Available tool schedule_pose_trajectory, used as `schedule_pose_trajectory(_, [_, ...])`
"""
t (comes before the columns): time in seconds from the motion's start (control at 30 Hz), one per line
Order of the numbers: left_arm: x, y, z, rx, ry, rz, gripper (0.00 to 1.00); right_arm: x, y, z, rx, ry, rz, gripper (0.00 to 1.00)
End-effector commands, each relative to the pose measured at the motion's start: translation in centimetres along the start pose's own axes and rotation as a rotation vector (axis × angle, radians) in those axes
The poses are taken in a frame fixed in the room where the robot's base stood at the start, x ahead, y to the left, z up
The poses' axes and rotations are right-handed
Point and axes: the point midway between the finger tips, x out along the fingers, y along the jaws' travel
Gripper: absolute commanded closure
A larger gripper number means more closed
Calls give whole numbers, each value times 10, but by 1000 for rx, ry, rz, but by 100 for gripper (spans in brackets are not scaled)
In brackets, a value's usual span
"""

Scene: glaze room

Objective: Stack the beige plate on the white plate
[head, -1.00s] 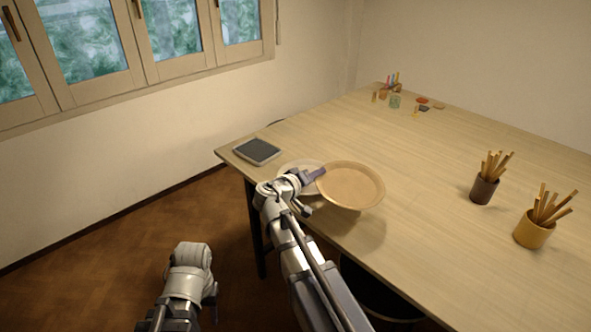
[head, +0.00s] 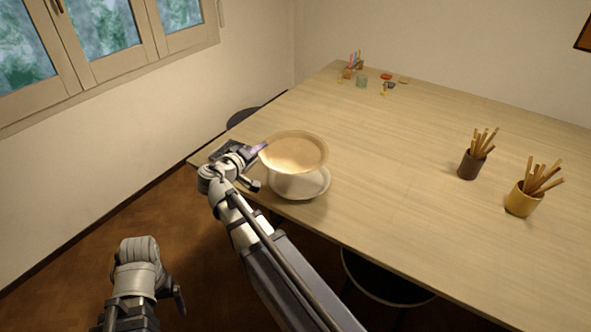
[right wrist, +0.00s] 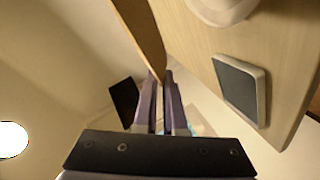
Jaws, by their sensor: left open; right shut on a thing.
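The beige plate (head: 294,153) is held tilted in the air above the table by my right gripper (head: 257,152), shut on its left rim. In the right wrist view the jaws (right wrist: 160,95) pinch the beige plate's edge (right wrist: 140,30). The white plate (head: 314,188) lies on the table near its front edge, below the beige plate and partly hidden by it. It also shows at the top of the right wrist view (right wrist: 222,8). There is a gap between the plates. My left gripper (head: 142,268) is low at the left, off the table, open and apart from both plates.
A dark tablet-like slab (right wrist: 238,88) lies on the table near the corner, mostly hidden behind my right gripper in the head view. A dark cup (head: 468,164) and a yellow cup (head: 520,200) of sticks stand at right. The table's middle is clear.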

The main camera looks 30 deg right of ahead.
Motion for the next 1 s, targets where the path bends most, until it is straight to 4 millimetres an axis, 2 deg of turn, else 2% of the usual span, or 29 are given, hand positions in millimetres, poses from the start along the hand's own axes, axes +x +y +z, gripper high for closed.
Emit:
schedule_pose_trajectory(0.07, [-6, 0, 0, 0, 0, 0, 9, -1, 6, -3, -13, 2, 2, 100])
schedule_pose_trajectory(0.27, [1, 0, 0, 0, 0, 0, 9, 0, 0, 1, -17, 3, 1, 100])
schedule_pose_trajectory(0.7, [57, 5, -4, 0, 0, 0, 9, 14, -46, 32, -16, 3, 1, 100])
schedule_pose_trajectory(1.0, [62, 6, -4, 0, 0, 0, 9, 16, -49, 34, -16, 3, 1, 100])
